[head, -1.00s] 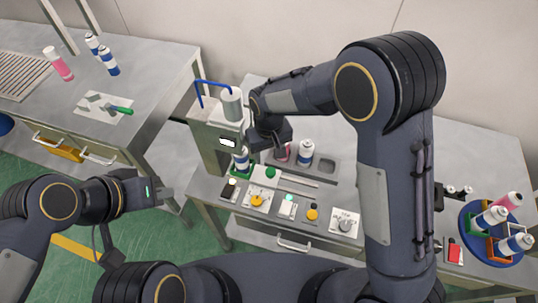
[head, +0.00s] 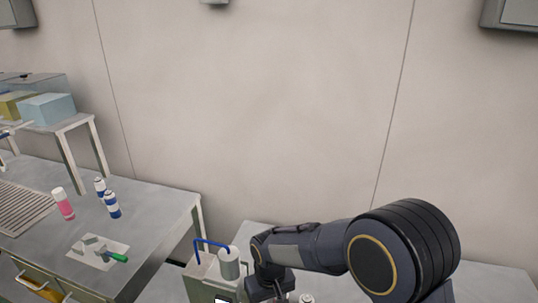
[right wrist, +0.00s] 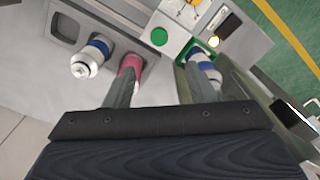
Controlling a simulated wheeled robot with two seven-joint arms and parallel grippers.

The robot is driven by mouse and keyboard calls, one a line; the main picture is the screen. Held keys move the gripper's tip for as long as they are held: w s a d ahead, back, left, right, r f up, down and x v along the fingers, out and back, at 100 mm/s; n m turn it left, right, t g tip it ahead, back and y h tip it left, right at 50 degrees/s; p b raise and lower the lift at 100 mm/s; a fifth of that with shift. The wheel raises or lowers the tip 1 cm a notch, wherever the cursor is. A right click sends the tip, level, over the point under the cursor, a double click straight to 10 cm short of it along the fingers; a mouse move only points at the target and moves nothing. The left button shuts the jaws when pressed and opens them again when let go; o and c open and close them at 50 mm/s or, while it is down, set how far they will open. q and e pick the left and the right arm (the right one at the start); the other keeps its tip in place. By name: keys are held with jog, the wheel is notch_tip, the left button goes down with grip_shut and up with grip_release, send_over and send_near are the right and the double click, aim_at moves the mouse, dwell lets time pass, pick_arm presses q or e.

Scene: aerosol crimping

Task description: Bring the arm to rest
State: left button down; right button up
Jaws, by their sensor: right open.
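My right arm (head: 310,248) reaches in from the right in the head view, bent down toward the bench. Its gripper (right wrist: 157,82) is open in the right wrist view, with nothing between its two fingers. A pink can (right wrist: 131,67) stands at the left finger, which partly hides it; I cannot tell whether they touch. A blue and white can (right wrist: 205,72) in a green holder (right wrist: 193,47) is beside the right finger. Another blue and white can (right wrist: 92,56) stands to the left, by an empty recess. My left gripper is out of both views.
The machine with a blue tube (head: 229,264) stands just left of my right wrist in the head view. The left table (head: 160,217) bears a pink bottle (head: 63,203), blue and white cans (head: 112,204) and a green-handled tool (head: 114,256).

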jog(key=s+d+r+m+t+y+b, duration=0.25)
jog(key=s+d+r, duration=0.35)
jog(key=d+r, duration=0.6)
jog(key=s+d+m+t, duration=0.1)
jog(key=s+d, duration=0.3)
jog(key=s, duration=0.3)
jog(key=s+d+f+m+t+y+b, duration=0.1)
jog(key=s+d+m+t, duration=0.1)
jog(key=s+d, duration=0.2)
jog(key=s, duration=0.3)
jog(key=shift+s+d, duration=0.2)
jog(key=shift+d, duration=0.2)
